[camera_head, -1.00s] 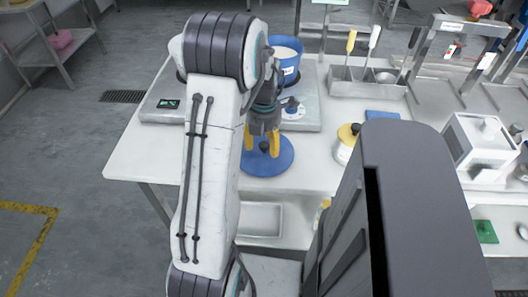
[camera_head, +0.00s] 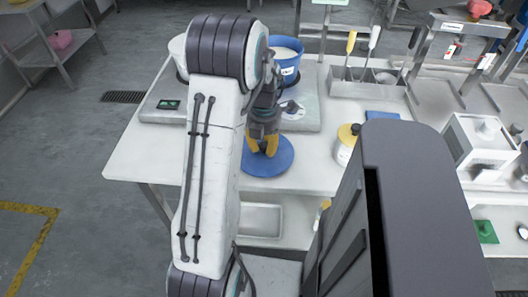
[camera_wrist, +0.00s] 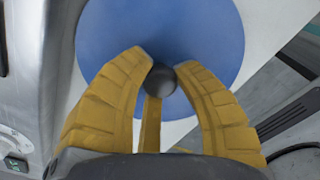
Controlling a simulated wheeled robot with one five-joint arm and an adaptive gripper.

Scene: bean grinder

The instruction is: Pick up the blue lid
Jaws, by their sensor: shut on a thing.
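The blue lid (camera_head: 281,160) is a flat round disc on the white table, near its front edge. It also shows in the wrist view (camera_wrist: 205,28), with a dark round knob (camera_wrist: 160,80) at its middle. My gripper (camera_head: 262,147) is over the lid, its yellow fingers shut around the knob. In the wrist view my gripper (camera_wrist: 162,78) has its fingertips against the knob from both sides, with a third finger behind. The knob is hidden by the fingers in the head view. I cannot tell any gap between lid and table.
A white jar with a yellow lid (camera_head: 346,146) stands to the right. A utensil rack (camera_head: 365,88) is at the back. Bare table lies left of the lid.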

